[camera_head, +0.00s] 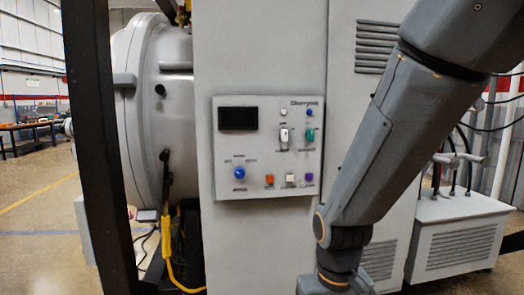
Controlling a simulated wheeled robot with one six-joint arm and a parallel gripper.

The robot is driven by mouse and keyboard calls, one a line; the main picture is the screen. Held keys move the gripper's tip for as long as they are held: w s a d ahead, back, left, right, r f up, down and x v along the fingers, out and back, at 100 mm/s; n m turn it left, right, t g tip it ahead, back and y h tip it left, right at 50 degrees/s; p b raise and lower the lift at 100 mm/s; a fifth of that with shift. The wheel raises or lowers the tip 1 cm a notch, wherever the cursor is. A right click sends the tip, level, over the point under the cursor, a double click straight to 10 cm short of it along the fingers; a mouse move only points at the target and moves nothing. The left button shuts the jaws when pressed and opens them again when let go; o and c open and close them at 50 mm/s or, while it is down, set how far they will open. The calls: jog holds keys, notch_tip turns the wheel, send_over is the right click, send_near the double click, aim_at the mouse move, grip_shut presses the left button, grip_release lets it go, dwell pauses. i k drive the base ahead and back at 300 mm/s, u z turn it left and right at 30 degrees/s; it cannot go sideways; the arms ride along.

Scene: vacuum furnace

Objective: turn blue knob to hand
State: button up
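The blue knob (239,173) is at the lower left of the light grey control panel (240,146). Small labels surround the knob, but they are too blurred to read, and I cannot tell which setting it points to. A smaller blue button or lamp (309,112) is at the panel's upper right. My arm comes down from the upper right, right of the panel, and ends at the bottom edge. My gripper is out of view. Nothing touches the blue knob.
The panel also has a dark display (238,118), a green knob (310,135), an orange button (269,181) and a white switch (284,135). A dark post (92,150) stands at left before the round furnace chamber (160,110). A vented box (455,240) stands at right.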

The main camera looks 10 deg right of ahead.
aim_at(239, 172)
jog(key=k, duration=0.65)
jog(key=u, duration=0.7)
jog(key=i, duration=1.25)
jog(key=z, duration=0.7)
